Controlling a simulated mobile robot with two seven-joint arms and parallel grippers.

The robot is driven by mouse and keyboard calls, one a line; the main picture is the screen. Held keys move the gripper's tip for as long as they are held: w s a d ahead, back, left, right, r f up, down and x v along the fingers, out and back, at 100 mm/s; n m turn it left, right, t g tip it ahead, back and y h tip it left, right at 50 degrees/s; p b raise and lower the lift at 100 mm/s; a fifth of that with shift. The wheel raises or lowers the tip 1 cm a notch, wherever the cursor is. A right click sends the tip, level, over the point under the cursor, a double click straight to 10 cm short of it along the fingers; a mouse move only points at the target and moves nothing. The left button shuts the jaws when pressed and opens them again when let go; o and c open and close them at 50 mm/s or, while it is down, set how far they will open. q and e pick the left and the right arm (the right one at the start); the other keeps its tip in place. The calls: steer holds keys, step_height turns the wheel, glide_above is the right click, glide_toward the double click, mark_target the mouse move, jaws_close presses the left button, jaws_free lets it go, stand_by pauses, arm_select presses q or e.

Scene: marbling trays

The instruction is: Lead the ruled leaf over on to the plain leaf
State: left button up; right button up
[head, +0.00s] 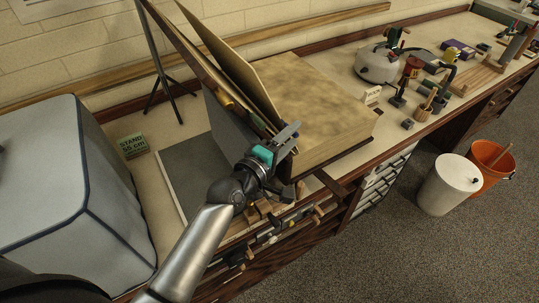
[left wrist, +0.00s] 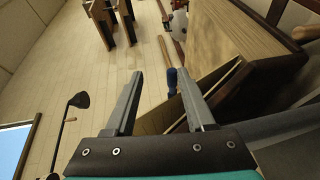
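A thin tan leaf (head: 232,66) stands steeply tilted at the left side of a thick block with a mottled tan top (head: 310,97). A dark grey flat leaf with a pale edge (head: 190,170) lies on the bench to the left. I cannot make out ruling on either. My left gripper (head: 289,160) is at the near end of the standing leaf and hides part of its lower edge. In the left wrist view its fingers (left wrist: 158,105) are spread, with no leaf visibly clamped between them. My right gripper is not in view.
A green stand sign (head: 133,146) and a large grey covered box (head: 65,190) are to the left. A kettle-like pot (head: 377,65) and small tools crowd the bench at right. A white bin (head: 449,185) and orange bucket (head: 492,167) stand on the floor.

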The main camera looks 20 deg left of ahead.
arm_select(q)
steer(key=f+v, duration=0.1)
steer(key=v, duration=0.7)
steer(key=shift+r, duration=0.45)
stand_by(0.4)
stand_by(0.4)
